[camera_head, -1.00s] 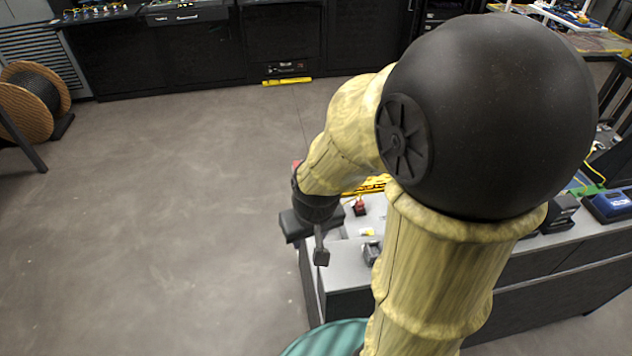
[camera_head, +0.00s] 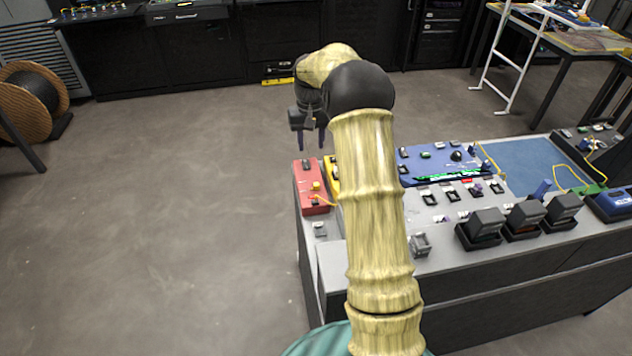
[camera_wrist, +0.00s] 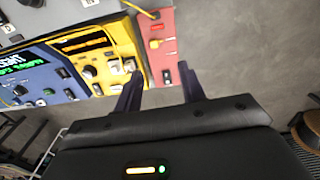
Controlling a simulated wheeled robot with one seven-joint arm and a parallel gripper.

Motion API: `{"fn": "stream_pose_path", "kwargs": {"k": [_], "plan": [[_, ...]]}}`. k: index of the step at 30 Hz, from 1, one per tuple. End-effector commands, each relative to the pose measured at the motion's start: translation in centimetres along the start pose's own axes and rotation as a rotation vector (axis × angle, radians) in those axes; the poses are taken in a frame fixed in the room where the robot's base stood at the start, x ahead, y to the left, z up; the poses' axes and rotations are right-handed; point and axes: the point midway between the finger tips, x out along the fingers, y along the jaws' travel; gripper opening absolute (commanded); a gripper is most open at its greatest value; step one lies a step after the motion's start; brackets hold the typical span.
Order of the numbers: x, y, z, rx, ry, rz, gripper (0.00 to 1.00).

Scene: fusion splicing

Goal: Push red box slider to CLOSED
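The red box (camera_head: 312,201) sits at the left end of the workbench, and it also shows at the top middle of the wrist view (camera_wrist: 159,60). A small dark slider-like part (camera_wrist: 167,76) is on its end nearest my gripper, and it shows at the box's far end in the head view (camera_head: 306,164). I cannot read its position. A yellow knob (camera_wrist: 155,44) and a red lever are also on the box. My gripper (camera_head: 311,142) is above and just beyond the box's far end. Its two fingers (camera_wrist: 160,84) are apart with nothing between them.
A yellow box (camera_wrist: 100,62) stands directly beside the red box, with a blue panel (camera_wrist: 38,84) beyond it. Several dark devices (camera_head: 525,219) stand along the bench front. The floor left of the bench is open.

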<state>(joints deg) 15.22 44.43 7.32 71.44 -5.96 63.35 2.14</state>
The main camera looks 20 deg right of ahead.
Motion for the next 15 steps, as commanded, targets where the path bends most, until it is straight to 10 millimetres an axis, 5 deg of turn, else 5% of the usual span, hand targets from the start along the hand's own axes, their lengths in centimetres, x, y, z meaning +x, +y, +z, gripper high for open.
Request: {"fn": "stream_pose_path", "kwargs": {"k": [6, 15], "plan": [[0.9, 1.9, -2.1, 0.033, -0.02, -0.004, 0.4], [0.9, 1.9, -2.1, 0.034, -0.021, -0.004, 0.4]]}}
